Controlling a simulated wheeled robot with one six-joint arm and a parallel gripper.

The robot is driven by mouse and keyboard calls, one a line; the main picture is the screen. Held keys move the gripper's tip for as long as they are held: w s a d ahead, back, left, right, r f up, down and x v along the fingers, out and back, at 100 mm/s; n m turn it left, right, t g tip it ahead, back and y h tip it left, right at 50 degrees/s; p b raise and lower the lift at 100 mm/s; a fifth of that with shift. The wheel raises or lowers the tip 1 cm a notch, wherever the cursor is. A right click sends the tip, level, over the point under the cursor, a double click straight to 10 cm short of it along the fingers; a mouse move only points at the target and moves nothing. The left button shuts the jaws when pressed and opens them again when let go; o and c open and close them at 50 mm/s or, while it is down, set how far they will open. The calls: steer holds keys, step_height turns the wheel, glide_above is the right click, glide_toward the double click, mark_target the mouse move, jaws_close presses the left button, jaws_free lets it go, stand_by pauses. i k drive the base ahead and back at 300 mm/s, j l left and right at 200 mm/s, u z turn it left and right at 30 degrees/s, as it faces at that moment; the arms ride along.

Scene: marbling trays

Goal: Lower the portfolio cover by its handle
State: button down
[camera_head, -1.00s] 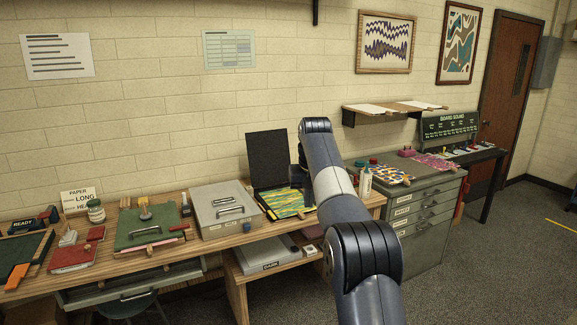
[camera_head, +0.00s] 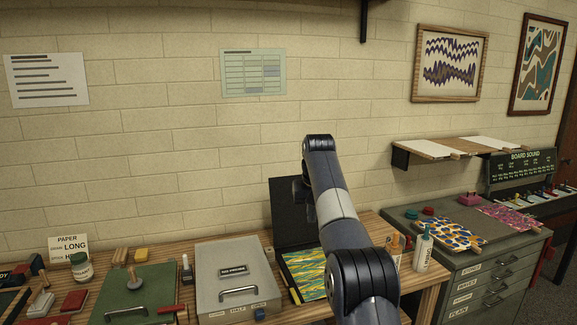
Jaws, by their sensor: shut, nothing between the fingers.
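The portfolio cover (camera_head: 290,222) is a black panel standing up at the back of the bench. The portfolio base in front of it holds a sheet with yellow, green and blue marbling (camera_head: 308,277). My arm crosses in front and hides the right part of both. My gripper (camera_head: 302,190) shows only as a dark shape left of my wrist, in front of the upper cover. It is shut and holds nothing. I cannot tell whether it touches the cover. The cover's handle cannot be made out.
A grey lidded case (camera_head: 208,270) with a metal handle stands left of the portfolio. A green board (camera_head: 155,285) lies further left. White bottles (camera_head: 423,250) stand right of my arm. A grey drawer cabinet (camera_head: 465,285) is at the right, under a wall shelf (camera_head: 428,150).

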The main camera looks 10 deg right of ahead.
mark_target(290, 225)
steer(key=i+l+u, duration=0.1)
steer(key=i+l, duration=0.25)
steer(key=i, duration=0.3)
steer(key=i+l+u, duration=0.15)
steer(key=i+l, duration=0.25)
steer(key=i, duration=0.25)
steer(key=i+l+u, duration=0.1)
steer(key=i+l, duration=0.35)
steer(key=i, duration=0.15)
